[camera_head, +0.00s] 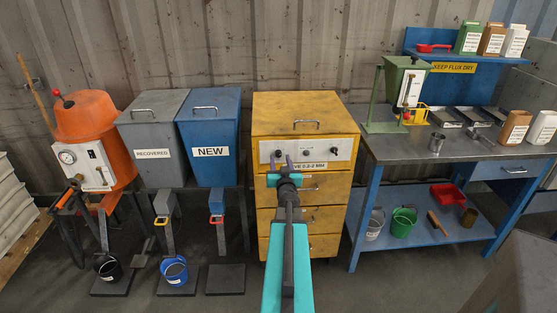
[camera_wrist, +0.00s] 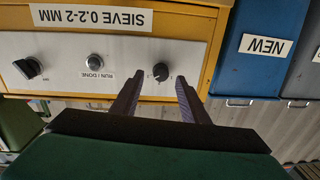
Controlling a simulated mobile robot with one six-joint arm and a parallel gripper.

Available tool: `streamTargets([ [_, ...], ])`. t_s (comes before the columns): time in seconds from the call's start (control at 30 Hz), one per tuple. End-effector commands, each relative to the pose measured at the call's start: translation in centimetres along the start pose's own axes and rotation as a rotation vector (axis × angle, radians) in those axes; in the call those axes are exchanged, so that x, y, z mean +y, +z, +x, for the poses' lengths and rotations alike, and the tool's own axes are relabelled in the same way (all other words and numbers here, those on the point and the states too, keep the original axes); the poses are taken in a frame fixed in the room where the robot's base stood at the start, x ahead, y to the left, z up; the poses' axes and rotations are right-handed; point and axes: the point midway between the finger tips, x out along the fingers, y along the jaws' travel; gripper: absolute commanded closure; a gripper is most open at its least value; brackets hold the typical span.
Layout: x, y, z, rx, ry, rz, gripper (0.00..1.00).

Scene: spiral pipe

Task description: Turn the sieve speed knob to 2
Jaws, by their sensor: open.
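The yellow sieve cabinet (camera_head: 262,112) has a pale control panel (camera_head: 346,149). The wrist view shows this panel (camera_wrist: 205,52) upside down. A small round black knob (camera_wrist: 160,72) on it has small marks beside it, too small to read; its setting cannot be told. I take it as the speed knob. Another black knob (camera_wrist: 28,67), marked OFF, is at the panel's other end, also seen in the head view (camera_head: 334,152). My gripper (camera_wrist: 160,80) is open and empty, fingertips on either side of the small knob. Whether they touch it is unclear. It also shows in the head view (camera_head: 284,161).
A RUN / DONE button or lamp (camera_wrist: 94,60) sits between the knobs. The blue NEW bin (camera_head: 207,122) stands left of the cabinet. The workbench (camera_head: 440,148) stands right of it. My arm covers part of the drawers (camera_head: 325,220).

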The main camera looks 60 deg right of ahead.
Motion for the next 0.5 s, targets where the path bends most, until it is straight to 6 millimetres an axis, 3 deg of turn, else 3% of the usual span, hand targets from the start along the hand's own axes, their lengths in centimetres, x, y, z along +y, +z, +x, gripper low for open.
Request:
streamTargets([
  [0.2,0.0,0.0,1.5,0.0,0.0,0.001,0.59],
  [0.5,0.0,0.0,1.9,0.0,0.0,0.001,0.59],
])
